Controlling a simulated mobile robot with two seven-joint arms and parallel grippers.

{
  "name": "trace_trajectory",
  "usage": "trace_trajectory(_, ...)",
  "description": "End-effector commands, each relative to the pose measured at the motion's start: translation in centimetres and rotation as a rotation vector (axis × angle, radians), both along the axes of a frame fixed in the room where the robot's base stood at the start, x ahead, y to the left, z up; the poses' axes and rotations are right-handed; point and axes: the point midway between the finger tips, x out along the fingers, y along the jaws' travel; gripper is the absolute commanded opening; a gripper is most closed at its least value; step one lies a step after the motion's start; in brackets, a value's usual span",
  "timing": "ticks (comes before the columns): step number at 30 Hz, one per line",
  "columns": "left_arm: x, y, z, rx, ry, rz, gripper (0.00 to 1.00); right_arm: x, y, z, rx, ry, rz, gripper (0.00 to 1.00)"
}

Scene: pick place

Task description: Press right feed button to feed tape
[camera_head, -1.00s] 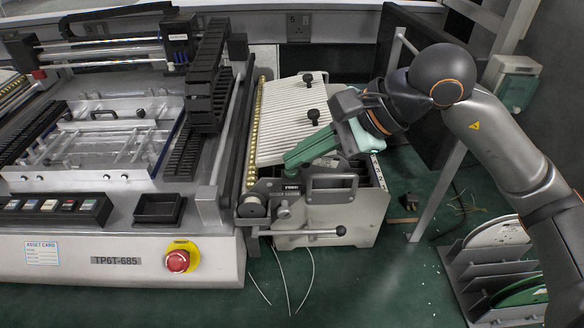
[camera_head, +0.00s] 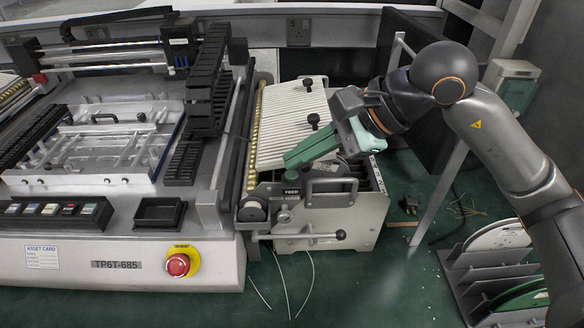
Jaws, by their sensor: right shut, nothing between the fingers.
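The tape feeder unit (camera_head: 330,222), a pale box with a ribbed top, stands at the right side of the grey machine. A small dark green piece (camera_head: 291,176), which looks like the feed button, sits on the feeder's front left part above the silver knobs; its lettering is too small to read surely. My right gripper (camera_head: 288,161) comes in from the right with its green fingers shut and empty. Its tips are just above the green piece; I cannot tell whether they touch it. My left gripper is not in view.
A metal handle (camera_head: 330,187) and a lever with a dark ball (camera_head: 340,235) stick out of the feeder's front. Two black knobs stand on the ribbed top (camera_head: 290,110). A red emergency button (camera_head: 178,265) is on the machine's front. A reel rack (camera_head: 490,265) stands lower right.

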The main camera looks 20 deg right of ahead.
Motion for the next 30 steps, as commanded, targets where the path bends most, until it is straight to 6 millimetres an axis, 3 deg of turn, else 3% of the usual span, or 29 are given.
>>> trace_trajectory(11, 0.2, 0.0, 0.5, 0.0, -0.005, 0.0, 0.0, 0.0, 0.0, 0.5, 0.001, 0.0, 0.001, 0.0)
trace_trajectory(30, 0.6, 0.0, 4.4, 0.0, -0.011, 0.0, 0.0, 0.0, 0.0, 6.2, 0.0, 0.001, 0.001, 0.0)
